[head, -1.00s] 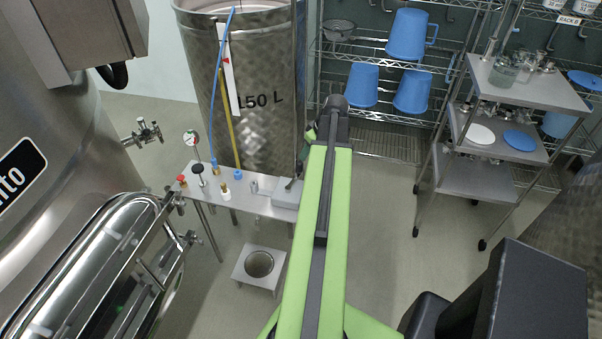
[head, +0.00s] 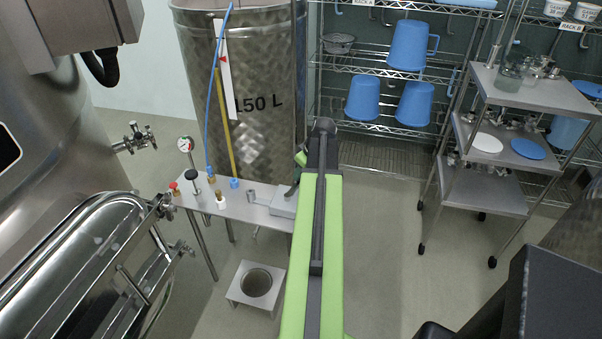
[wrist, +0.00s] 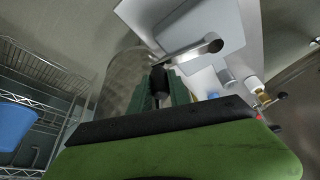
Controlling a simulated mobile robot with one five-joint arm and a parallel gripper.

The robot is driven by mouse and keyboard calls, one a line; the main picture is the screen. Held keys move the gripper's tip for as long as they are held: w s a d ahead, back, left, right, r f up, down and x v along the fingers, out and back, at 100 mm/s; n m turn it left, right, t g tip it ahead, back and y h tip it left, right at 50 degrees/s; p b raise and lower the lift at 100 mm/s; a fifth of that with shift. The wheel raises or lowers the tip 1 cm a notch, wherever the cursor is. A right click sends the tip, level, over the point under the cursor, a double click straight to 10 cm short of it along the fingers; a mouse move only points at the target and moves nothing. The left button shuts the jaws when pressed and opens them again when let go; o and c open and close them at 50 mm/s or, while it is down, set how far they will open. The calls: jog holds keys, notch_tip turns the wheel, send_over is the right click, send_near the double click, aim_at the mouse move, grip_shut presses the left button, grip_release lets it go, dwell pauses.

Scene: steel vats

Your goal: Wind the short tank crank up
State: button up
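The tank marked 150 L (head: 262,80) stands upright behind a small steel bench in the head view. A light grey box (head: 283,203) with a small dark lever sits at the bench's right end. In the wrist view a metal crank arm (wrist: 190,50) with a rounded end lies across a pale box, with a black handle (wrist: 160,85) at its other end. My gripper (wrist: 160,98) shows dark green finger parts on both sides of this handle. Whether they touch it is unclear. In the head view my arm hides most of my gripper (head: 303,157).
The bench (head: 240,207) carries several small fittings and a gauge (head: 185,145). A low stand with a round opening (head: 257,283) is on the floor. Steel vats fill the left. A rack with blue jugs (head: 410,45) and a steel cart (head: 485,190) stand to the right, with clear floor before them.

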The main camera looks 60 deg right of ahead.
grip_shut()
dwell(0.9)
